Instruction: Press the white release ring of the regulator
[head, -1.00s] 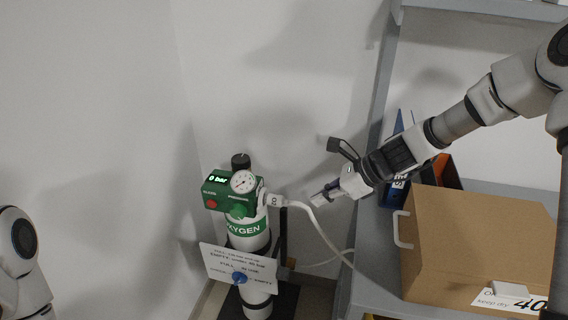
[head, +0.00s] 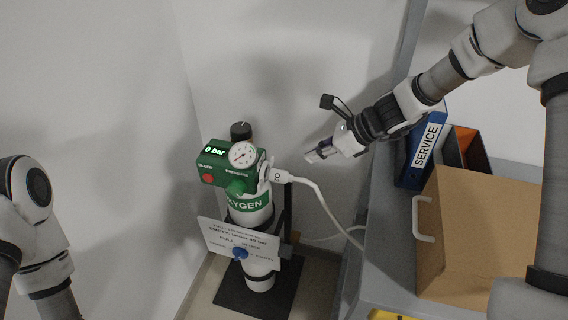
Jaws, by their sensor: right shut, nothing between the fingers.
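The green regulator (head: 220,164) sits on top of the white oxygen cylinder (head: 251,218). Its display reads 0 bar, and it has a round gauge (head: 243,155), a red button and a black knob on top. A white hose connector (head: 279,177) plugs into its right side; the white release ring (head: 265,172) seems to lie where the connector meets the body, too small to make out clearly. My right gripper (head: 314,156) is shut and empty, to the right of the connector, slightly above it and apart from it. My left arm shows at the left edge; its gripper is out of view.
A white hose (head: 322,205) runs from the connector down to the right. A sign (head: 238,243) hangs on the cylinder, which stands on a dark base (head: 228,291). At right, a grey shelf (head: 382,281) holds a cardboard box (head: 470,240) and a blue SERVICE binder (head: 424,150). Walls stand behind.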

